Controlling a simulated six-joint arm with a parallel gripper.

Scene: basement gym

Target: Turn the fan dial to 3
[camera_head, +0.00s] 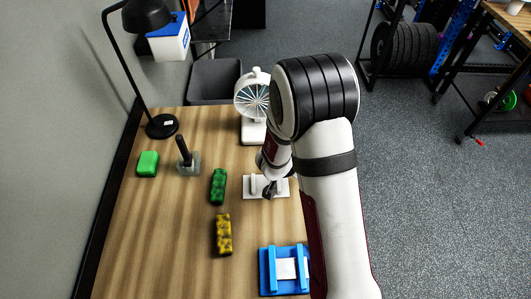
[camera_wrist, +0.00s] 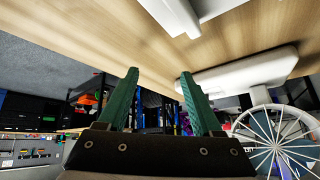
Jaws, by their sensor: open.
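The white desk fan (camera_head: 254,102) stands at the far end of the wooden table, its round grille above a white base (camera_head: 252,132). In the wrist view the picture is upside down: the fan's grille (camera_wrist: 278,140) is at lower right and its base (camera_wrist: 240,72) lies against the tabletop. I cannot make out the dial or its numbers in either view. My gripper (camera_wrist: 160,75) is open, with nothing between its two green fingers.
A white plate with upright parts (camera_head: 253,188) sits below my wrist. Left are a green block (camera_head: 219,187), yellow block (camera_head: 223,234), green box (camera_head: 148,164), dark-handled holder (camera_head: 187,160) and black lamp (camera_head: 161,126). A blue fixture (camera_head: 268,270) is in front. The left-front tabletop is clear.

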